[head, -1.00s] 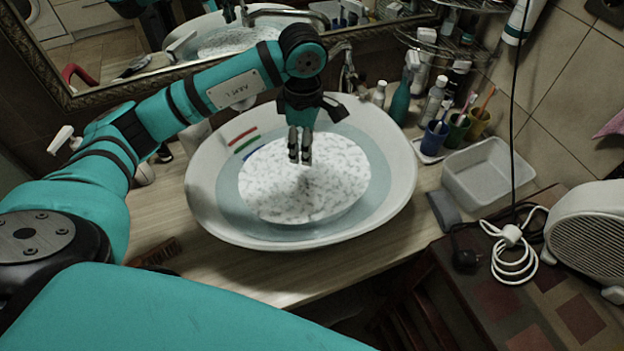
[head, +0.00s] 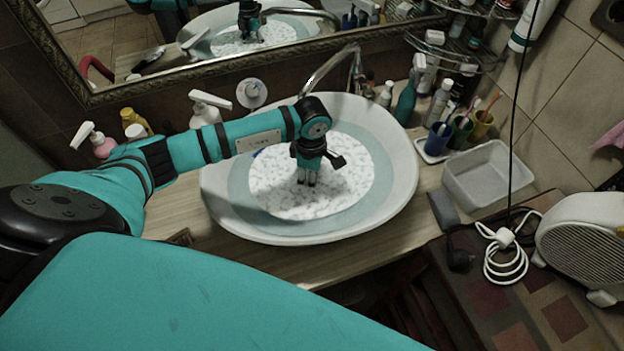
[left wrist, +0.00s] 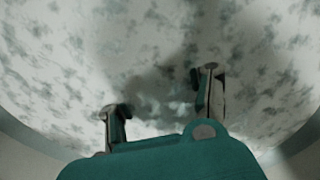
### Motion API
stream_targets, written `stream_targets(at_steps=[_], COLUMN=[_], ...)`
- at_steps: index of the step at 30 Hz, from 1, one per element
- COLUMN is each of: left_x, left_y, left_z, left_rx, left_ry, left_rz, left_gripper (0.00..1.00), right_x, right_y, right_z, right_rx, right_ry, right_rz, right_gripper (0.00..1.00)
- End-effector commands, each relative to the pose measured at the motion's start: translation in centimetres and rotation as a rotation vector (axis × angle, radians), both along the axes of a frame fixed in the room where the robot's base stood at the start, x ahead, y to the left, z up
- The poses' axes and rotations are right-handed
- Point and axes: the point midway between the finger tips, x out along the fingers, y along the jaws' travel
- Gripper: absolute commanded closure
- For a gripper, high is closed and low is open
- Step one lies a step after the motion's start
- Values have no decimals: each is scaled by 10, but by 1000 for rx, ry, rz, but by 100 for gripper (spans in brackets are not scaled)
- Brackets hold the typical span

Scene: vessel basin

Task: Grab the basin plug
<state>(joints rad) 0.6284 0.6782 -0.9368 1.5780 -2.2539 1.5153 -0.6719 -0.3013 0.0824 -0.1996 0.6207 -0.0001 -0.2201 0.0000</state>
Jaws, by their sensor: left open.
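The white oval basin (head: 402,170) stands on a wooden counter, with a pale mottled floor inside a blue-grey band. My left gripper (head: 307,182) points down inside the basin, over the middle of its floor. In the left wrist view its two fingers (left wrist: 162,95) are apart, with nothing seen held between them. A blurred dark patch lies on the mottled floor (left wrist: 100,60) around and between the fingers. I cannot make out the basin plug in either view; it may be hidden by the gripper. My right gripper is not in view.
A curved faucet (head: 330,66) stands behind the basin. Bottles (head: 404,103) and toothbrush cups (head: 460,130) stand behind right. A white tub (head: 487,175) and a heater (head: 590,240) are at right. A soap pump (head: 205,108) is behind my left arm.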

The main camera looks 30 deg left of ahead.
Motion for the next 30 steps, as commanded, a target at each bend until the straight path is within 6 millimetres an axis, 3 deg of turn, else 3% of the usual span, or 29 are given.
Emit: stream_targets(at_steps=[5, 16, 26, 30], left_x=[0, 0, 1, 2], left_y=[0, 0, 0, 1], left_z=[-1, 0, 2, 15], left_rx=[0, 0, -1, 0], left_ry=[0, 0, -1, -5], left_rz=[0, 0, 0, 0], left_gripper=[52, 100, 100, 100], right_x=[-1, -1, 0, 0], right_y=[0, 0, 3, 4], right_z=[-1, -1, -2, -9], right_rx=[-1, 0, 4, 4], right_ry=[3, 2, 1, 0], right_rz=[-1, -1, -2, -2], right_gripper=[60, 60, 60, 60])
